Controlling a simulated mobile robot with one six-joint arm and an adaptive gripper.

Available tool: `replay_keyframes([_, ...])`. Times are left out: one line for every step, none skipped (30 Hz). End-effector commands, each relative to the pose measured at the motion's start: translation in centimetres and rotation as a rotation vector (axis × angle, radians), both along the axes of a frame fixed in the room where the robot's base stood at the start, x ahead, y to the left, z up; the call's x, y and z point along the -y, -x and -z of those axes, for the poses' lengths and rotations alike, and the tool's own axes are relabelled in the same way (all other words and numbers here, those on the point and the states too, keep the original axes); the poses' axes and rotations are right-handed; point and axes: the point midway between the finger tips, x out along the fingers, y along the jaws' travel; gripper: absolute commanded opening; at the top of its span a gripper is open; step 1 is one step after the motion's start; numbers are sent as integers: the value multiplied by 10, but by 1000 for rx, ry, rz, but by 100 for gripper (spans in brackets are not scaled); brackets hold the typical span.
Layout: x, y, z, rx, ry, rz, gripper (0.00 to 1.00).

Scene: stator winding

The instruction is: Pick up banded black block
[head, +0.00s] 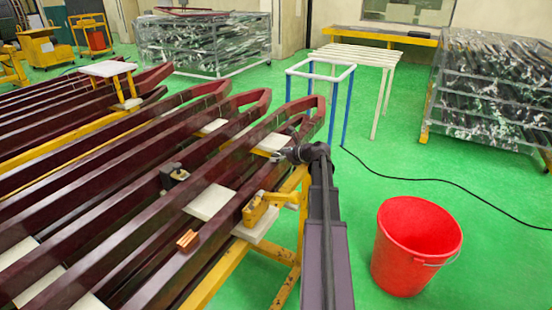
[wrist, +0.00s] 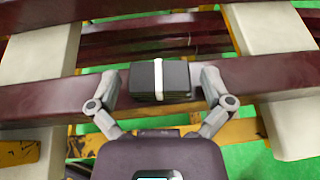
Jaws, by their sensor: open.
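A black block (wrist: 146,82) with a white band around its middle sits on a dark red bar in the wrist view. My gripper (wrist: 159,76) is open, one finger on each side of the block, with a gap left and right of it. The block is not held. In the head view my gripper (head: 284,153) is at the end of my arm, over the right side of the bars. I cannot make out the banded block clearly there.
Long dark red bars (head: 120,230) lie on yellow supports with pale pads (head: 211,202). A dark object (head: 173,178), a copper-coloured piece (head: 187,240) and a yellow clamp (head: 262,208) are among them. A red bucket (head: 415,245) stands on the green floor at right.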

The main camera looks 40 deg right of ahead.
Motion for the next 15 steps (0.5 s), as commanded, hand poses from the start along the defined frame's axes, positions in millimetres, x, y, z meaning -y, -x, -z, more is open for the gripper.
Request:
replay_keyframes([0, 0, 0, 0, 0, 0, 100])
replay_keyframes([0, 0, 0, 0, 0, 0, 100])
replay_keyframes([0, 0, 0, 0, 0, 0, 88])
replay_keyframes([0, 0, 0, 0, 0, 0, 79])
replay_keyframes([0, 0, 0, 0, 0, 0, 70])
replay_keyframes([0, 0, 0, 0, 0, 0, 58])
replay_keyframes([0, 0, 0, 0, 0, 0, 50])
replay_keyframes([0, 0, 0, 0, 0, 0, 41])
replay_keyframes([0, 0, 0, 0, 0, 0, 29])
replay_keyframes([0, 0, 0, 0, 0, 0, 27])
replay_keyframes([0, 0, 0, 0, 0, 0, 27])
replay_keyframes([0, 0, 0, 0, 0, 0, 26])
replay_keyframes([0, 0, 0, 0, 0, 0, 26])
replay_keyframes([0, 0, 0, 0, 0, 0, 26])
replay_keyframes([0, 0, 0, 0, 0, 0, 26])
